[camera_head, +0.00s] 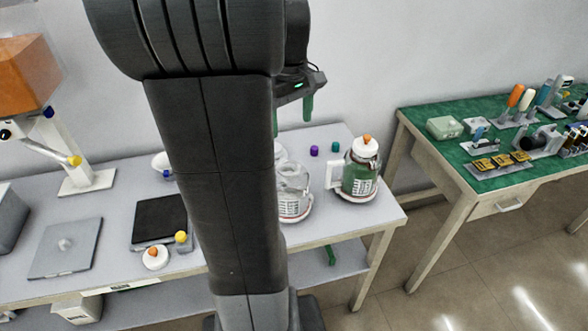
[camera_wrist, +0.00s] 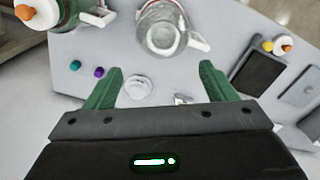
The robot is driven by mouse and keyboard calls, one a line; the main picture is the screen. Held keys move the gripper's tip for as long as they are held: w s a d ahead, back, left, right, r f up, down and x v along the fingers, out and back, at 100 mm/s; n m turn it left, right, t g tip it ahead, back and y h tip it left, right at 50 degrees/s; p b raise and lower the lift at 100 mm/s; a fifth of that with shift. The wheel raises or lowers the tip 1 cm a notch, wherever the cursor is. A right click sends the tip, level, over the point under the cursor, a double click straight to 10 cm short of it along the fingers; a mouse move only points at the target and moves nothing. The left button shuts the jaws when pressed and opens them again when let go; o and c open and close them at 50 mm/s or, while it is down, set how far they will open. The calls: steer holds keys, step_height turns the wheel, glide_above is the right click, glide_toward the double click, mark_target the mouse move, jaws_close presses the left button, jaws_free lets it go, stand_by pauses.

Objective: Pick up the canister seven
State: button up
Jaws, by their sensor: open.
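Two canisters stand at the right end of the white table. A clear glass canister (camera_head: 293,190) has no lid on it and is partly hidden behind my arm; it also shows at the top middle of the wrist view (camera_wrist: 165,28). A canister with green contents (camera_head: 360,181) wears a white lid with an orange knob; it is cut off at the upper left of the wrist view (camera_wrist: 66,14). I cannot read a number seven on either. My gripper (camera_head: 292,114) has its green fingers apart and empty; in the wrist view (camera_wrist: 158,85) the clear canister is beyond the fingertips.
A loose white lid with orange knob (camera_head: 155,257) lies near a black plate (camera_head: 160,219). Small purple (camera_head: 314,151) and teal (camera_head: 335,146) pieces lie behind the canisters. A grey plate (camera_head: 65,248) is at left. A green-topped bench (camera_head: 440,153) with tools stands right, across a floor gap.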

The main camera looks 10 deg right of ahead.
glide_above(288, 172)
steer(key=f, duration=0.8)
steer(key=shift+s+d+f, duration=0.1)
steer(key=shift+d+f, duration=0.05)
steer(key=shift+d, duration=0.15)
steer(key=shift+a+f, duration=0.15)
steer(key=shift+f, duration=1.15)
steer(key=shift+a+f, duration=0.1)
steer(key=shift+f, duration=1.2)
steer(key=c, duration=1.5)
